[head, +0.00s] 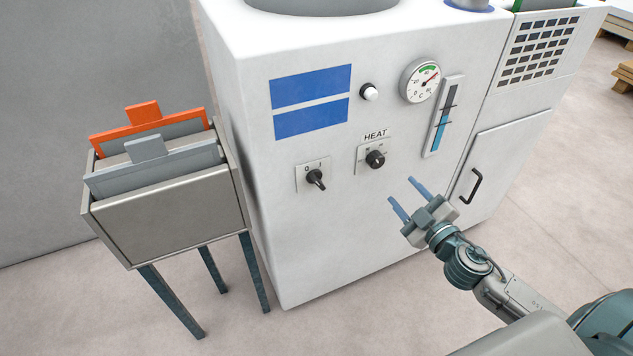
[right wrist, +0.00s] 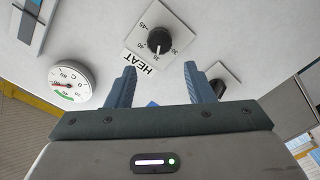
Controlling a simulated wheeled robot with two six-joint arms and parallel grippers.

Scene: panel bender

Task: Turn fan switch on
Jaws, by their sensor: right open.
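The likely fan switch is a black rotary knob (head: 316,178) on a pale plate marked 0 and I, on the front of the white cabinet (head: 340,230). I cannot tell surely which mark it points at. In the right wrist view the same knob (right wrist: 218,88) shows at the right, beside a finger. My right gripper (head: 400,189) is open and empty, in front of the cabinet, lower right of the switch and apart from it. In the right wrist view its two fingers (right wrist: 160,68) stand apart below the HEAT knob. My left gripper is not in view.
The HEAT knob (head: 376,159) sits right of the switch. Above are a round white button (head: 370,93), a dial gauge (head: 420,82) and a blue level strip (head: 443,117). A door handle (head: 470,185) is at right. A metal rack (head: 165,220) with orange and grey plates stands left.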

